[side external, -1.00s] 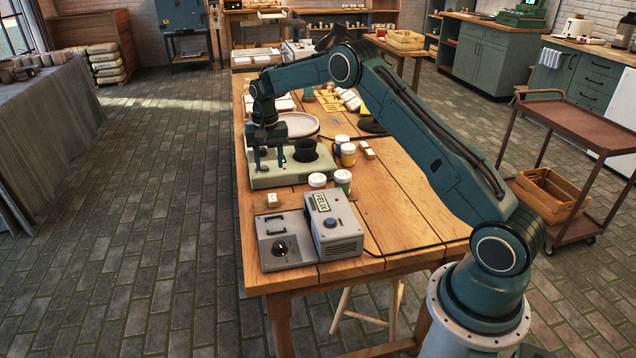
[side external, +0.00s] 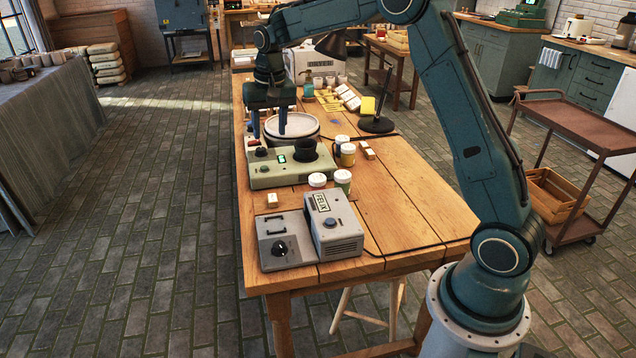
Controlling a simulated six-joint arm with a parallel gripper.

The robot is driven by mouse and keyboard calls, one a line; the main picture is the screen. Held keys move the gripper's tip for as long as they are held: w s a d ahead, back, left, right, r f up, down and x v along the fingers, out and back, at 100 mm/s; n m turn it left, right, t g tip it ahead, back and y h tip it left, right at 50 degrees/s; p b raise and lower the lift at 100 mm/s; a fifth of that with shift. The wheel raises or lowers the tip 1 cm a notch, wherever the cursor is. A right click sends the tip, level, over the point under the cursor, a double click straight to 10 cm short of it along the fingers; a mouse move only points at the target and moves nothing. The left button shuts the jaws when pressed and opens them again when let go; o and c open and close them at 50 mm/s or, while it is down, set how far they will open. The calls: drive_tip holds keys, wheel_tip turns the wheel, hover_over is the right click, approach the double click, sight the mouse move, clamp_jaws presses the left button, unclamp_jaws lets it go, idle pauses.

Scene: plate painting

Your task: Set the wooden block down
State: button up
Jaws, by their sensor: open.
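A small pale block (side external: 272,200) lies on the wooden table, near its left edge, between the green device and the grey box. It looks like the wooden block, though its material is hard to tell at this size. My gripper (side external: 269,132) points down with its two fingers apart and nothing visible between them. It is well beyond the block, at the near left side of the round white plate (side external: 306,133). The fingers overlap part of the plate in the picture, and I cannot tell whether they touch it.
A green device (side external: 290,178) with a dark cup stands just before the plate. Jars (side external: 345,155), small pale pieces (side external: 366,152) and a lamp (side external: 376,124) stand to the right. A grey box (side external: 287,240) and a FELIX unit (side external: 338,236) sit at the near end. The right tabletop is clear.

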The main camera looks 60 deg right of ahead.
drive_tip(key=s+a+r+n+t, duration=0.1)
drive_tip(key=s+a+r+n, duration=0.1)
drive_tip(key=s+a+r, duration=0.5)
drive_tip(key=s+a+r+n+t, duration=0.1)
drive_tip(key=s+r, duration=0.3)
drive_tip(key=s, duration=0.6)
drive_tip(key=s+a+f+n+t, duration=0.1)
drive_tip(key=s+n, duration=0.1)
drive_tip(key=s, duration=0.7)
drive_tip(key=s+a+f+n+t, duration=0.1)
drive_tip(key=s+a+f, duration=0.1)
drive_tip(key=s, duration=0.6)
drive_tip(key=shift+s+a+f+n, duration=0.15)
drive_tip(key=shift+s+f+n, duration=0.05)
drive_tip(key=shift+s+n, duration=0.2)
